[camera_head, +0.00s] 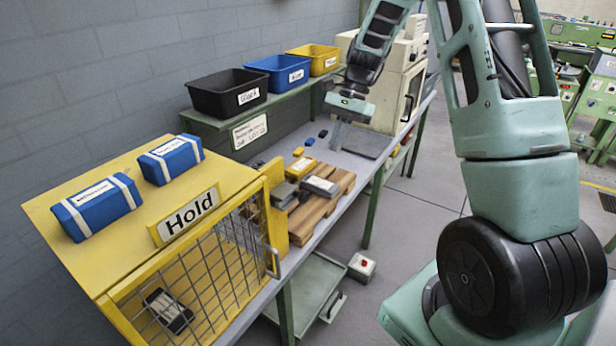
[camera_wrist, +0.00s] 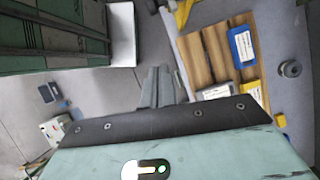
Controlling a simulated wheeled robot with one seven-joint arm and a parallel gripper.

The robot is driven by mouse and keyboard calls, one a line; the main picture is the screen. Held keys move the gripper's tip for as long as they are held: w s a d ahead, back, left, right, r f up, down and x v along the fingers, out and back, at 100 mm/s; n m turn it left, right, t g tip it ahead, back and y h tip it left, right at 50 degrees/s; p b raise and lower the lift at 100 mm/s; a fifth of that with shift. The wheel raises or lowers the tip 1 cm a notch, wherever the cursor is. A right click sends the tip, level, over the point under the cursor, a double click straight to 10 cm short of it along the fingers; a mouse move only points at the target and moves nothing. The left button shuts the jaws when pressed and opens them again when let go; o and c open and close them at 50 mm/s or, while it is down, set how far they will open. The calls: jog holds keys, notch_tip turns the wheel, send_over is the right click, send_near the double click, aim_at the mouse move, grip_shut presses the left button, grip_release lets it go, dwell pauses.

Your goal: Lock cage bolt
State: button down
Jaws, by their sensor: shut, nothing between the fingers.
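The yellow cage (camera_head: 70,222) with a "Hold" sign (camera_head: 187,213) stands at the lower left in the head view. Its mesh front (camera_head: 200,290) has a yellow frame, and a pale handle (camera_head: 273,262) is at its right end. I cannot make out the bolt or whether it is locked. A dark labelled item (camera_head: 168,311) shows behind the mesh. My gripper (camera_wrist: 160,86) is shut and empty in the wrist view, fingers together. In the head view my wrist is over the far part of the bench, well away from the cage.
Blue packs (camera_head: 98,208) lie on the cage top. A wooden pallet (camera_head: 305,222) with several blocks stands beside the cage. Black (camera_head: 225,92), blue (camera_head: 275,75) and yellow (camera_head: 315,58) bins line the back shelf. A pale machine (camera_head: 395,95) stands at the far end.

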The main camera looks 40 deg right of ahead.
aim_at(304, 198)
jog(key=s+a+f+p, duration=0.1)
jog(key=a+f+p, duration=0.4)
jog(key=a+f, duration=0.3)
jog(key=shift+s+f+p, duration=0.25)
jog(key=shift+s+p, duration=0.05)
jog(key=shift+s, duration=0.1)
jog(key=shift+a, duration=0.15)
jog(key=shift+s+a, duration=0.25)
jog(key=shift+a, duration=0.5)
jog(key=shift+s+a, duration=0.3)
jog(key=shift+a, duration=0.4)
jog(key=shift+s+a, duration=0.25)
jog(key=shift+a, duration=0.5)
